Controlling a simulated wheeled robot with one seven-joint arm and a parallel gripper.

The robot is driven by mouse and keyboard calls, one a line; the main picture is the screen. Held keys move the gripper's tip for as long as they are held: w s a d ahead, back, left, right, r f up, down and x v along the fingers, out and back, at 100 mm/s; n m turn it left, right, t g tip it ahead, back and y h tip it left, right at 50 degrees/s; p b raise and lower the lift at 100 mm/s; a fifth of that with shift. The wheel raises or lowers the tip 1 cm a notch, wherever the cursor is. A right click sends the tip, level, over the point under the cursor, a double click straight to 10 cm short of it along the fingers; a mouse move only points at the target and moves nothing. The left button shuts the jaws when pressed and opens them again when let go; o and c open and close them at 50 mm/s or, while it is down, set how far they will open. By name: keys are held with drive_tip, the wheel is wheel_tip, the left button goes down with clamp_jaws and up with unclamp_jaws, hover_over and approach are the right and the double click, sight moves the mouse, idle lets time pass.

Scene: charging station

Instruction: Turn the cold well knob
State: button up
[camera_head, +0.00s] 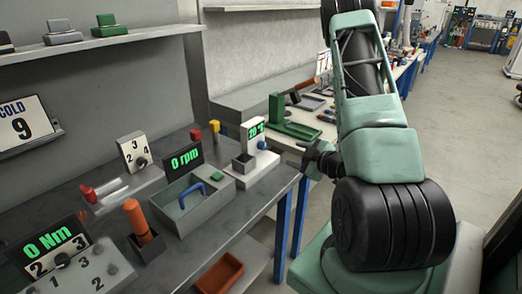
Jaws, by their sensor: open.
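A tilted white dial plate marked 2, 3, 4 (133,151) with a dark knob (142,162) stands farther left.
The grey bench (246,205) also holds a "0 rpm" box (187,207) with a blue handle, an orange-handled tool (138,220) and a "0 Nm" unit (48,245). A green stand (290,122) is on the bench behind. Open floor (455,130) lies to the right.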

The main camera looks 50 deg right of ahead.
drive_tip(key=b, duration=1.2)
approach(265, 146)
drive_tip(key=x, duration=0.9)
drive_tip(key=shift+p, duration=0.4)
drive_tip(key=c, duration=1)
